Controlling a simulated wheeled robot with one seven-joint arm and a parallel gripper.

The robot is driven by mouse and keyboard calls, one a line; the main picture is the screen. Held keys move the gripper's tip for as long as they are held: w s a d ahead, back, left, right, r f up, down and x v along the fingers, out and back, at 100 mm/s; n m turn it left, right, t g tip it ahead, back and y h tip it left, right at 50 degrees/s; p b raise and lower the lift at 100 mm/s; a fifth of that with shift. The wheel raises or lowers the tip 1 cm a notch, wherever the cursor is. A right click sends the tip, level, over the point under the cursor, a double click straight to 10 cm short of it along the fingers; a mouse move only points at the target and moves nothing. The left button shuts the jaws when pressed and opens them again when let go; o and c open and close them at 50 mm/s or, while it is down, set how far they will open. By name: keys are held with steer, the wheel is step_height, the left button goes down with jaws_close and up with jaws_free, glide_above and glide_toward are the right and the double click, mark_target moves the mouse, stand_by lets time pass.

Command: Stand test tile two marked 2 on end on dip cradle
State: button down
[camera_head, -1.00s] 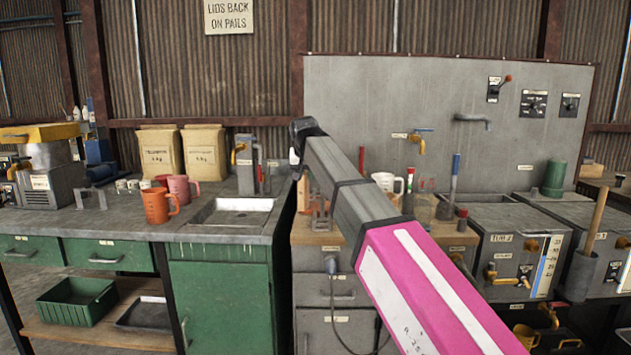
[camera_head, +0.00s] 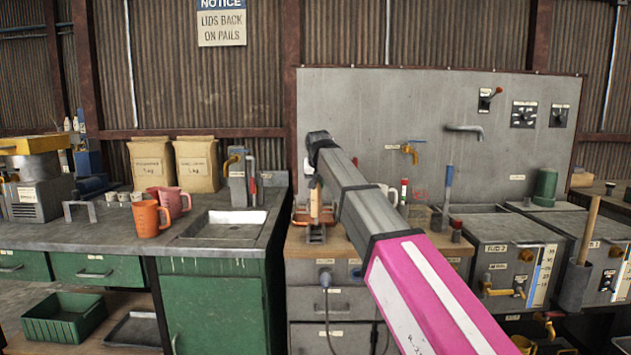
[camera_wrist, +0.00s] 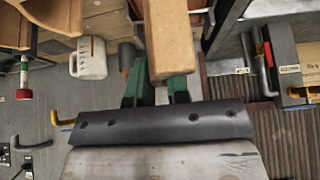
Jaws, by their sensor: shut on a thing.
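A tan block-like tile (camera_wrist: 168,38) is between the green fingers of my gripper (camera_wrist: 157,88) in the wrist view. My gripper (camera_head: 317,182) is shut on it. In the head view the tile (camera_head: 315,204) hangs upright below my gripper, over the wooden-topped bench. No 2 mark is readable on it. A small grey metal stand, apparently the dip cradle (camera_head: 316,236), is directly under or just behind the tile. I cannot tell whether the tile touches it. My arm hides part of the bench to the right.
A white mug (camera_wrist: 90,58) stands close to my gripper. A backboard with taps stands behind.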

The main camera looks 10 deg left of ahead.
mark_target(318, 206)
steer(key=shift+f, duration=4.5)
steer(key=c, duration=1)
jaws_free()
steer(key=v, duration=1.1)
steer(key=shift+f, duration=0.1)
